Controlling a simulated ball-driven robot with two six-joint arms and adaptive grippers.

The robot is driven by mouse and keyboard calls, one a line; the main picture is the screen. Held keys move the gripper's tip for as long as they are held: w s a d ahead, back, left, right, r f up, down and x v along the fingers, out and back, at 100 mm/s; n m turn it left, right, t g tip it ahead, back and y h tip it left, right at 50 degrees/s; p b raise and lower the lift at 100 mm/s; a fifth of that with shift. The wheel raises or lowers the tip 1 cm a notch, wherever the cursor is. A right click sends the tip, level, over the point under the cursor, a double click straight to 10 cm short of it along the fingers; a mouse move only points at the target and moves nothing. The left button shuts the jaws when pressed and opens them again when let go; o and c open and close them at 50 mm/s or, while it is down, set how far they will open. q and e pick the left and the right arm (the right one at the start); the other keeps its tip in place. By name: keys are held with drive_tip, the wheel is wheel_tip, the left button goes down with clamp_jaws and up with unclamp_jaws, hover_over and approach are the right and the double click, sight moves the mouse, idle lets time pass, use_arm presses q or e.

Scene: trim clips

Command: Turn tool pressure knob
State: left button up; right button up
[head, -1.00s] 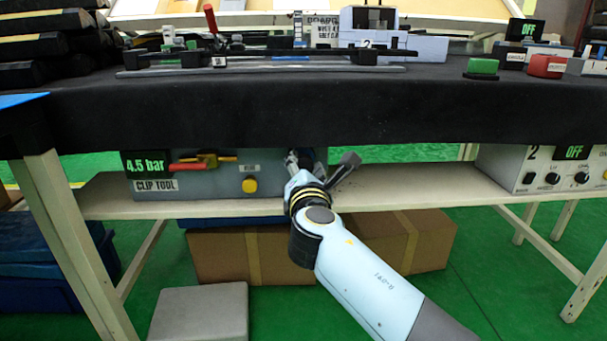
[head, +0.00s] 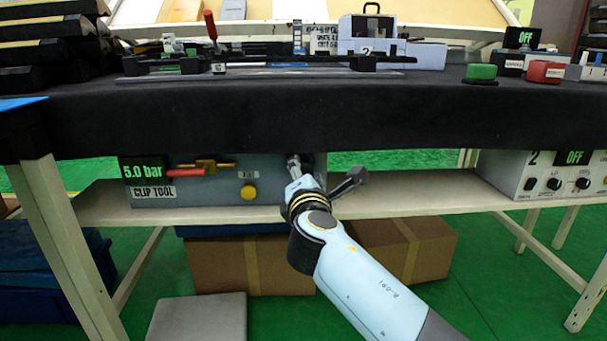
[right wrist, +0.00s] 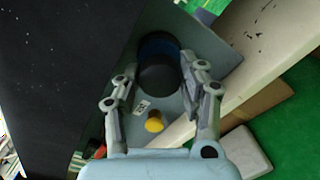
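The grey clip tool box (head: 215,200) stands on the shelf under the table, and its green display (head: 143,171) reads 5.0 bar. My right gripper (head: 294,164) reaches the right end of its front; the knob is hidden there in the head view. In the right wrist view, the dark round pressure knob (right wrist: 159,72), with a blue band behind, sits between the two fingers of my right gripper (right wrist: 163,76). A yellow knob (head: 248,192) on the same front stands apart from the fingers. My left gripper is out of view.
The black-covered table edge (head: 300,118) hangs close above the gripper. A red-handled valve (head: 185,170) is on the box's left part. A second control box (head: 530,178) reading OFF stands at the shelf's right. Cardboard boxes (head: 225,268) lie below.

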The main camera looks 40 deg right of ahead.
drive_tip(key=o, duration=0.4)
drive_tip(key=v, duration=0.7)
drive_tip(key=shift+s+a, duration=0.1)
drive_tip(key=shift+s, duration=0.2)
